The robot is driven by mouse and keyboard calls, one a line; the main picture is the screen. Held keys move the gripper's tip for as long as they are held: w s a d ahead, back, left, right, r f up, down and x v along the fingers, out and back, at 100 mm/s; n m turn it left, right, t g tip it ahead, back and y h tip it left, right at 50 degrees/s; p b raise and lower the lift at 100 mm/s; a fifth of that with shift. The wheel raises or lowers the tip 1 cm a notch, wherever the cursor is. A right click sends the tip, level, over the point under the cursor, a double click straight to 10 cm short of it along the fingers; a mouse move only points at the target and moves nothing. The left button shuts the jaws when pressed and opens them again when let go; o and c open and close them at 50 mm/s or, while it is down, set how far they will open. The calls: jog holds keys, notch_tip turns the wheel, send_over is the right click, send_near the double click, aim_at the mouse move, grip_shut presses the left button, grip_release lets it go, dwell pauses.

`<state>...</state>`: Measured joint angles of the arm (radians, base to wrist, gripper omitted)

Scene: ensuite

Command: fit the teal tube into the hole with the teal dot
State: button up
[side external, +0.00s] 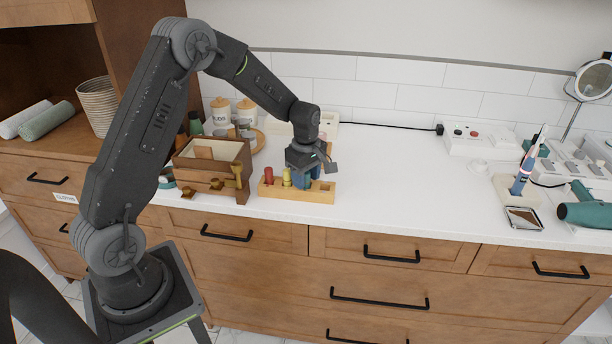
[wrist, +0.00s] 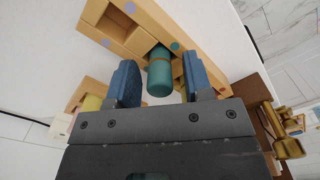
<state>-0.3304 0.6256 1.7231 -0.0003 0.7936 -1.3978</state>
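The teal tube (wrist: 159,76) stands between my gripper's two blue fingers in the wrist view, with a small gap on each side. Its far end meets the wooden rack (wrist: 108,32) beside a teal dot (wrist: 175,46) and appears to be in that hole; the depth cannot be told. My gripper (wrist: 160,84) is open around the tube. In the side view, my gripper (side external: 306,180) is low over the right part of the rack (side external: 296,195) and mostly hides the tube.
A red tube (side external: 268,175) and a yellow tube (side external: 287,177) stand in the rack's left part. An open square hole at one end bears a purple dot (wrist: 130,8). A wooden box (side external: 212,165) with brass parts stands left of the rack.

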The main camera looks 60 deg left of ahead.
jog(key=shift+r, duration=0.1)
notch_tip(320, 180, up, 11)
jog(key=shift+f, duration=0.1)
jog(key=s+d+r+m+t, duration=0.2)
jog(key=s+d+r+m, duration=0.6)
jog(key=s+d+r, duration=0.15)
jog(key=s+d+m+t, duration=0.1)
jog(key=s+d+m, duration=0.1)
jog(key=s+m, duration=0.4)
jog(key=s+d+m+t, duration=0.2)
jog(key=s+m, duration=0.3)
jog(key=s, duration=0.4)
jog(key=shift+d+m+t, duration=0.3)
jog(key=shift+d+m, duration=0.1)
jog(key=shift+d, duration=0.45)
